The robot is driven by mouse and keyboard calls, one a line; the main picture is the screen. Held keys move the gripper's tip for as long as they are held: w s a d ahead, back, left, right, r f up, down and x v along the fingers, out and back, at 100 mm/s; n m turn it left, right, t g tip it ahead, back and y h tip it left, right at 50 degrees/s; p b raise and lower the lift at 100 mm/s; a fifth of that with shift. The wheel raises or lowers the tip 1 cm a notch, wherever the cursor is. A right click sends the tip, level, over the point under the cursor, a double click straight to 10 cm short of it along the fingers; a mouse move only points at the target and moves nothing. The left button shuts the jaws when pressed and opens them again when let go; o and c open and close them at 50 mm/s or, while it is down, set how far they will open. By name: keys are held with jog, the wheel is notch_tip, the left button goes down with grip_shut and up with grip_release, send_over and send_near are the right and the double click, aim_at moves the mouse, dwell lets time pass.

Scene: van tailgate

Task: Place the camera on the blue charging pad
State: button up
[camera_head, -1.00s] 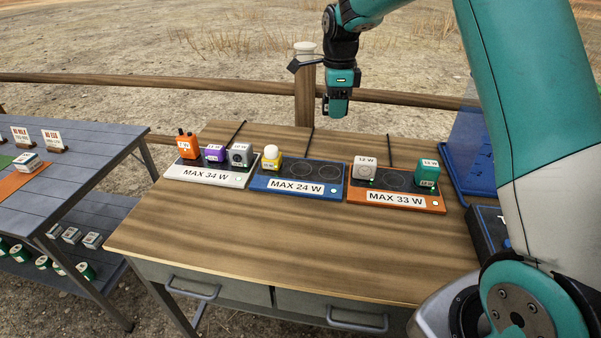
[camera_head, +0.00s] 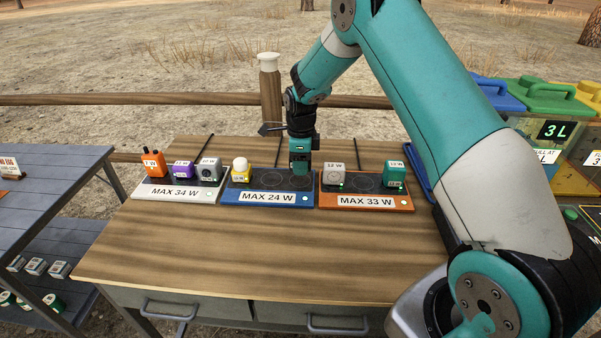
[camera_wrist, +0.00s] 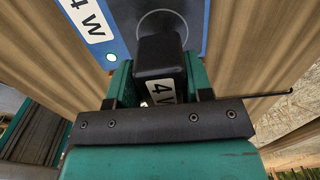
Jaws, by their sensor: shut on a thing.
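The blue charging pad (camera_head: 232,197), labelled MAX 24 W, lies on the wooden bench between two other pads. A yellow device with a white dome (camera_head: 241,170) stands at its left end. My gripper (camera_head: 299,168) points down at the right part of this pad. In the wrist view its teal fingers are shut on a dark boxy thing, apparently the camera (camera_wrist: 160,58), with a white label reading "4 W". A ring on the pad shows just beyond it. Whether its underside touches the pad is hidden.
The white pad (camera_head: 150,191), MAX 34 W, holds orange (camera_head: 154,166), purple (camera_head: 183,171) and grey lens-fronted (camera_head: 208,169) devices. The orange pad (camera_head: 325,202), MAX 33 W, close right of my gripper, holds pale (camera_head: 334,174) and teal (camera_head: 395,174) devices. The bench front (camera_head: 230,245) is clear.

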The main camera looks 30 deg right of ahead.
aim_at(301, 181)
jog(key=shift+f, duration=2)
jog(key=shift+f, duration=0.1)
jog(key=o, duration=1)
